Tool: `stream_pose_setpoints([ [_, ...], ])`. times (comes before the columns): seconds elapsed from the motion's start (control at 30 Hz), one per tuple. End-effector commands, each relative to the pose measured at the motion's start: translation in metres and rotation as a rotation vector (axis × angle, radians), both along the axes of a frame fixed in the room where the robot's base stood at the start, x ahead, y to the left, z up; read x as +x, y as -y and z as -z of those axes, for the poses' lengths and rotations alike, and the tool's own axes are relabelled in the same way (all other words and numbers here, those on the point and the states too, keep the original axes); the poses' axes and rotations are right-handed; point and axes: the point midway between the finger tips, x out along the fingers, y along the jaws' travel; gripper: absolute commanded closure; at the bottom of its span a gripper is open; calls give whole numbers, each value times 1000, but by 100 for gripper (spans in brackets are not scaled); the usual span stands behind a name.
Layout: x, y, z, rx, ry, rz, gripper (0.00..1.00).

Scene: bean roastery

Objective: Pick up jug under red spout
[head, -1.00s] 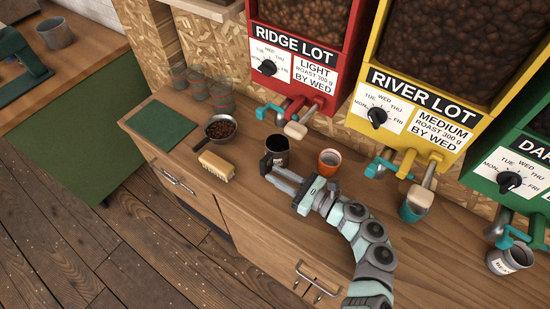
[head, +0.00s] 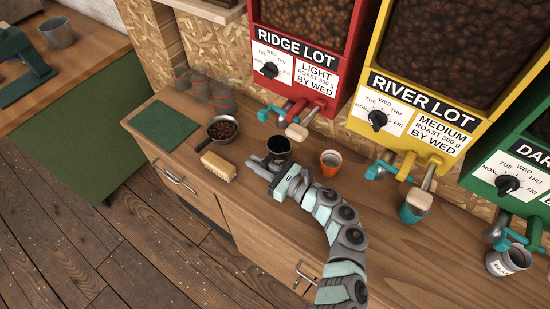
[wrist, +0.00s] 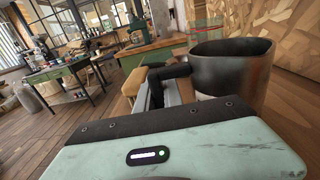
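A dark grey jug (head: 280,147) with a black handle stands upright on the wooden counter, in front of the red dispenser's spout (head: 297,112). In the wrist view the jug (wrist: 232,72) is large at upper right, its handle (wrist: 172,72) pointing left toward my fingers. My gripper (head: 268,166) is low at the jug's near left side, at the handle. In the wrist view its fingers (wrist: 172,94) lie on either side of the handle. I cannot tell whether they press on it.
A brush (head: 218,167), a pan of beans (head: 222,130) and a green mat (head: 165,130) lie to the left. Glass jars (head: 200,88) stand behind.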

Motion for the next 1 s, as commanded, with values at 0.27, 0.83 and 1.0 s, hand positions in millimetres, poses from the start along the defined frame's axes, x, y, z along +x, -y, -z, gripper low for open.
stream_pose_setpoints([
  [0.27,0,0,0,0,0,0,100],
  [0.83,0,0,0,0,0,0,100],
  [1.0,0,0,0,0,0,0,100],
])
